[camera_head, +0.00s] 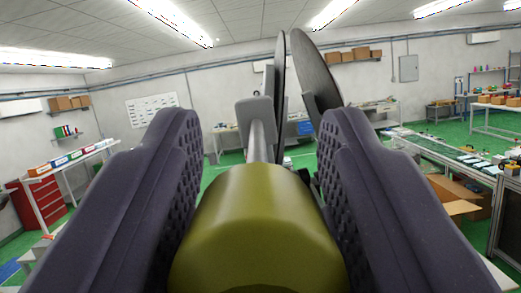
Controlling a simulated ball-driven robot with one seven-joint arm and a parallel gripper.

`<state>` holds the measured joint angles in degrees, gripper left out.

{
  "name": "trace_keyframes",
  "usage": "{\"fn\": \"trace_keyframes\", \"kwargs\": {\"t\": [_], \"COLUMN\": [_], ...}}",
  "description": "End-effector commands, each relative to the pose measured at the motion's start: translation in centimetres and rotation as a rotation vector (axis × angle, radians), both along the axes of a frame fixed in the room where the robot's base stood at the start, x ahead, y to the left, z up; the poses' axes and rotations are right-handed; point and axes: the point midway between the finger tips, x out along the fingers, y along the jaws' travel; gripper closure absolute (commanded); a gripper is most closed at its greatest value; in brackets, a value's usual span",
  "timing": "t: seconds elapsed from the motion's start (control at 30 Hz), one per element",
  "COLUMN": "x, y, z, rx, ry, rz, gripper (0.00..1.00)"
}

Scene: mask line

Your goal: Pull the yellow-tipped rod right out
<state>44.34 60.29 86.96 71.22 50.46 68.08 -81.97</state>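The yellow-tipped rod points toward me, its thick olive-yellow tip (257,235) low in the middle of the camera_head view. A thinner grey shaft (262,143) runs away from the tip toward a grey block (256,111) and two dark discs (316,75) standing on edge behind it. My gripper (260,165) has one dark, dimpled finger on each side of the tip. The far end of the shaft is hidden behind the block.
A red drawer cabinet (42,203) and a white bench stand at the left. A conveyor line (450,157) and an open cardboard box (455,195) are at the right. Green floor (225,163) shows beyond, with shelves and benches along the walls.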

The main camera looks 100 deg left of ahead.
Motion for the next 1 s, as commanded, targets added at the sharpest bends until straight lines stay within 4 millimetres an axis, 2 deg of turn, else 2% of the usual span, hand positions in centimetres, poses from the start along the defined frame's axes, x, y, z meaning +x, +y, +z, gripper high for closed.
{"fn": "trace_keyframes", "kwargs": {"t": [0.03, 0.17, 0.2, 0.37, 0.47, 0.6, 0.73, 0.83, 1.0], "x": [0.0, 0.0, 0.0, 0.1, 0.1, 0.3, 0.8, 0.9, 0.9], "y": [0.0, 0.0, 0.0, -0.5, -2.3, -5.9, -8.4, -9.5, -9.8], "z": [0.0, 0.0, 0.0, 0.0, -0.2, 0.0, 0.2, 0.2, 0.1], "rx": [0.000, 0.000, 0.000, 0.001, 0.002, 0.004, 0.005, 0.003, 0.002], "ry": [0.000, 0.000, 0.000, 0.000, -0.001, -0.001, -0.001, -0.001, 0.000], "rz": [0.000, 0.000, 0.000, -0.001, -0.005, -0.006, -0.004, -0.003, -0.002], "gripper": [0.69, 0.99, 1.00, 1.00, 1.00, 1.00, 1.00, 1.00, 1.00]}}
